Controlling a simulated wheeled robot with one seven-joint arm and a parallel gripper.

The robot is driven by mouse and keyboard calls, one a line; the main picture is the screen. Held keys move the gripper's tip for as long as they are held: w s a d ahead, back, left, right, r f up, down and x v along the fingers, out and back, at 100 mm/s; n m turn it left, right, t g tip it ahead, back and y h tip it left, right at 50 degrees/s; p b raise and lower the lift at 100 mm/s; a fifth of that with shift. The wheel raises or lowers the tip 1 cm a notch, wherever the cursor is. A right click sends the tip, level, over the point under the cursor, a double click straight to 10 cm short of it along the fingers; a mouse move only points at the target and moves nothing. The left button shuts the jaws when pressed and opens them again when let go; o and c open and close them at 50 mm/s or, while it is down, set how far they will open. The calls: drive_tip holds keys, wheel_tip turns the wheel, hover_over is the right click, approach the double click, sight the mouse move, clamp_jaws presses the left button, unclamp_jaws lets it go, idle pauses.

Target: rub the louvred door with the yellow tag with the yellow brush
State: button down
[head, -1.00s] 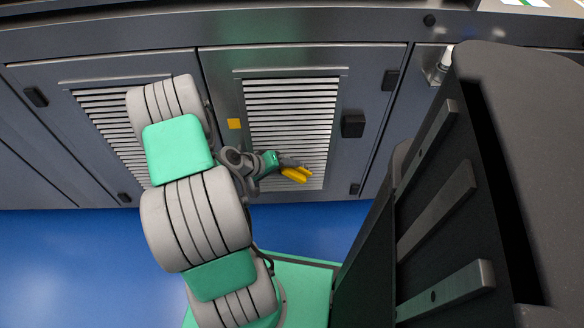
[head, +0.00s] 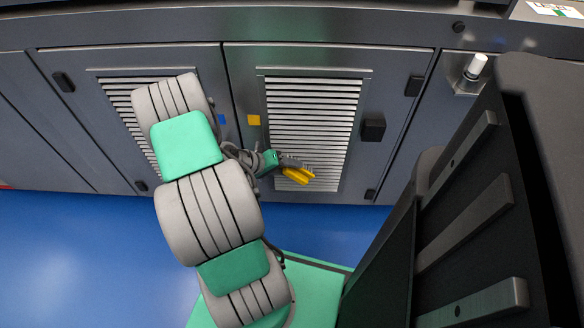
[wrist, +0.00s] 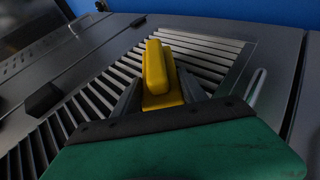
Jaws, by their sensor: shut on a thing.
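The louvred door with the yellow tag (head: 390,110) is in the middle of the head view, its slats (head: 312,120) facing me. Its yellow tag (head: 254,120) sits left of the slats. My gripper (head: 284,165) is in front of the lower slats and is shut on the yellow brush (head: 298,176). In the wrist view the yellow brush (wrist: 158,72) stands up between the fingers, with the slats (wrist: 112,88) behind it. I cannot tell whether the brush touches the slats; its far side is hidden.
A second louvred door (head: 80,100) with a blue tag (head: 221,119) is to the left, partly behind my arm. A dark latch (head: 373,127) sticks out right of the slats. A white cylinder (head: 476,66) sits in a bracket further right. The blue floor (head: 90,250) is open at left.

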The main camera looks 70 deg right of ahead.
drive_tip(key=shift+s+a+f+p, duration=0.1)
drive_tip(key=shift+a+p, duration=0.45)
drive_tip(key=shift+a, duration=0.9)
drive_tip(key=shift+a+f+p, duration=0.1)
drive_tip(key=shift+a+p, duration=0.45)
drive_tip(key=shift+a, duration=0.85)
drive_tip(key=a, duration=0.1)
drive_tip(key=a+p, duration=0.1)
drive_tip(key=a, duration=0.1)
drive_tip(key=shift+s, duration=0.4)
